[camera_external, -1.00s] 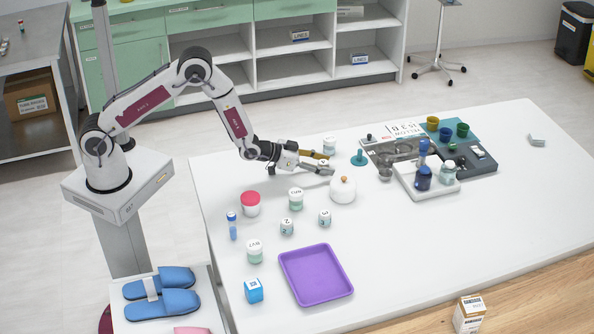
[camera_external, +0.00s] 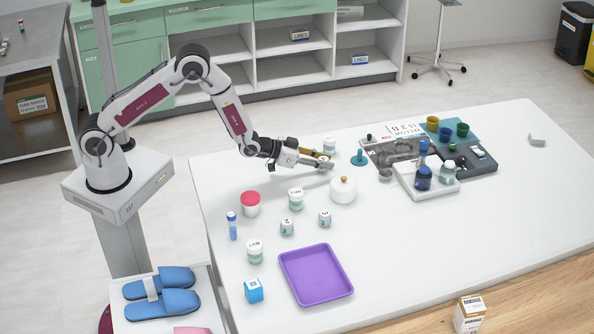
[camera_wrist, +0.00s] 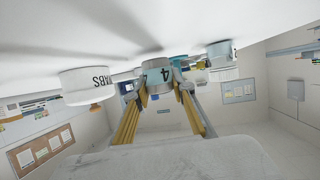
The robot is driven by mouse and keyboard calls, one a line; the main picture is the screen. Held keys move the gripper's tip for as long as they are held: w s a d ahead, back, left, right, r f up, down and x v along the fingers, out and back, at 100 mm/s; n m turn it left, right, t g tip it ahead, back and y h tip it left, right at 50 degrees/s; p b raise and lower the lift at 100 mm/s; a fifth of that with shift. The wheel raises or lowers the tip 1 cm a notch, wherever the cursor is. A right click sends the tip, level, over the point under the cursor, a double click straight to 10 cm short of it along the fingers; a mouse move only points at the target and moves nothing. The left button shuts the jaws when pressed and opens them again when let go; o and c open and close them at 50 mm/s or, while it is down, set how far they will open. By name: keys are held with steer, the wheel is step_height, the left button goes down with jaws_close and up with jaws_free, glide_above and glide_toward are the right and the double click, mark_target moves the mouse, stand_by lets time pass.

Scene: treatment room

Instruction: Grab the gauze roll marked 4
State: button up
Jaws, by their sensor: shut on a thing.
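The gauze roll marked 4 (camera_wrist: 156,78) is a small white cylinder with a pale teal band and a dark 4. In the wrist view it sits between the two yellow-sided fingers of my gripper (camera_wrist: 157,90), which touch it on both sides. In the external view my gripper (camera_external: 324,160) is low over the back of the white table, behind the white pot with a knob (camera_external: 343,191). There the roll is mostly hidden by the fingers. Two similar rolls, marked 2 (camera_external: 287,227) and 3 (camera_external: 325,219), stand nearer the front.
A white jar (camera_external: 329,145) stands just behind my gripper, and a teal stand (camera_external: 359,158) to its right.

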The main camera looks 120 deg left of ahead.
mark_target(324, 159)
steer(key=shift+r, duration=4.35)
